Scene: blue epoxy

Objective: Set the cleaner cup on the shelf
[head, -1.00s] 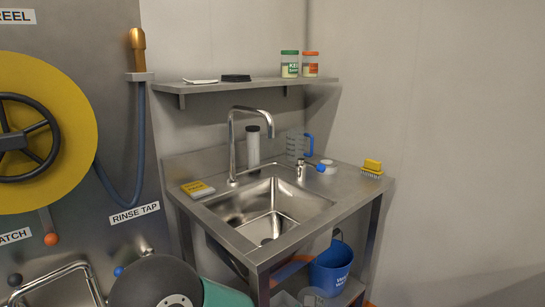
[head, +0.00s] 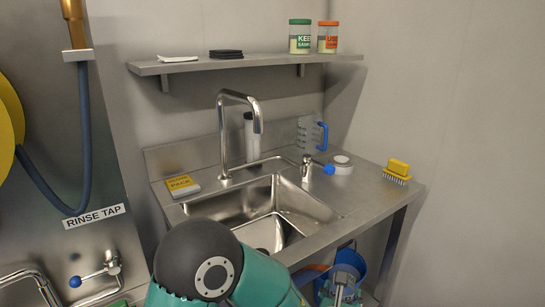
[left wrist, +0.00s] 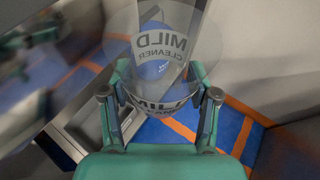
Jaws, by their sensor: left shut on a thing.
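The cleaner cup (left wrist: 160,42) is a clear, see-through cup lettered "MILD CLEANER" and fills the upper middle of the left wrist view. My left gripper (left wrist: 158,82) is shut on it, one finger on each side. In the head view my left gripper (head: 342,284) is low, at the bottom edge, in front of the blue bucket; the cup is hard to make out there. The steel shelf (head: 220,65) is on the back wall above the sink. My right gripper is not in view.
On the shelf are a white cloth (head: 179,58), a black cloth (head: 226,54), a green-lidded jar (head: 300,37) and an orange-lidded jar (head: 328,38). Shelf room shows between black cloth and green jar. The tall faucet (head: 224,140) stands below; the blue bucket (head: 352,258) is under the counter.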

